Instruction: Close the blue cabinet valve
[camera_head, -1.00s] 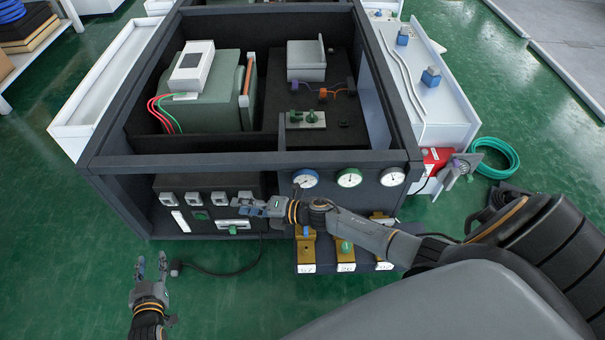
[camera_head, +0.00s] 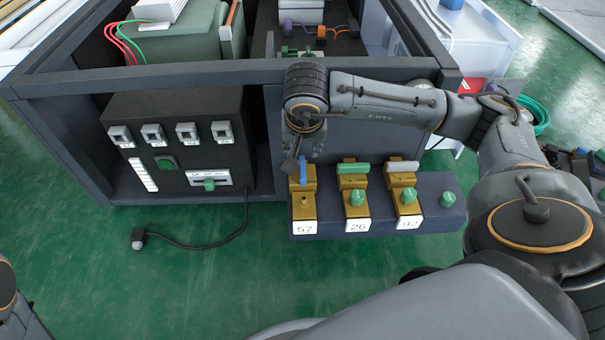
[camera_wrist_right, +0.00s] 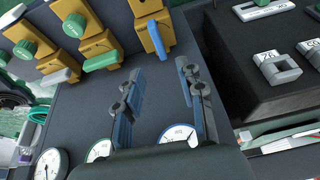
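The blue valve handle (camera_head: 303,170) sits on a brass valve body (camera_head: 304,205) labelled 57, leftmost in the row in front of the cabinet. It lies roughly in line with its body, while the green handle (camera_head: 353,168) and grey handle (camera_head: 403,166) lie across theirs. My right gripper (camera_head: 298,155) hangs just above and behind the blue handle, pointing down; its fingertips are hard to make out there. In the right wrist view this gripper (camera_wrist_right: 161,72) is open and empty, with the blue handle (camera_wrist_right: 157,40) ahead of its fingers, apart from them. My left gripper is out of view.
A black panel (camera_head: 180,150) with several switches stands left of the valves. A cable with a plug (camera_head: 138,240) lies on the green floor. The cabinet's top beam (camera_head: 200,75) runs behind my right gripper. Gauges (camera_wrist_right: 178,134) are on the cabinet face.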

